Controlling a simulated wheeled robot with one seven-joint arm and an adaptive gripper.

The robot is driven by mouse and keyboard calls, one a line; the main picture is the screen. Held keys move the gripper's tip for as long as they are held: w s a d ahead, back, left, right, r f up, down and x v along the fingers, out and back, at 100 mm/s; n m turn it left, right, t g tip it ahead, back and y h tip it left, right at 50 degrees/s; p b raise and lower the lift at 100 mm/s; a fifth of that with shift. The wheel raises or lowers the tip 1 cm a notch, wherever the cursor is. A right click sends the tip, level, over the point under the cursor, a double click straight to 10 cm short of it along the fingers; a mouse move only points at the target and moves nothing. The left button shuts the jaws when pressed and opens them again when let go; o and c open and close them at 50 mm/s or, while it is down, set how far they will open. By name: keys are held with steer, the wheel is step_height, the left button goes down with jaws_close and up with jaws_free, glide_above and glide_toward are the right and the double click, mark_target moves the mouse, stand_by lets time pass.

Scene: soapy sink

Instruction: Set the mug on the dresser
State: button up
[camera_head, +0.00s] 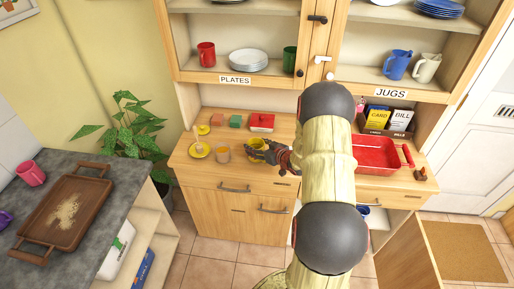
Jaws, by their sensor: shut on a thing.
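A small yellow mug (255,145) shows over the wooden worktop of the dresser (188,168), near its front edge. My gripper (266,152) is shut on the mug from its right side. The jaws cover part of the mug, and I cannot tell whether its base touches the worktop. My arm crosses the middle of the view and hides part of the dresser.
A red butter dish (262,122) is behind. A red tray (375,158) lies right of my arm.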

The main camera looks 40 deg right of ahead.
steer(key=shift+f, duration=0.1)
steer(key=o, duration=1)
steer(key=shift+f, duration=0.15)
steer(key=o, duration=0.3)
steer(key=shift+o, duration=0.8)
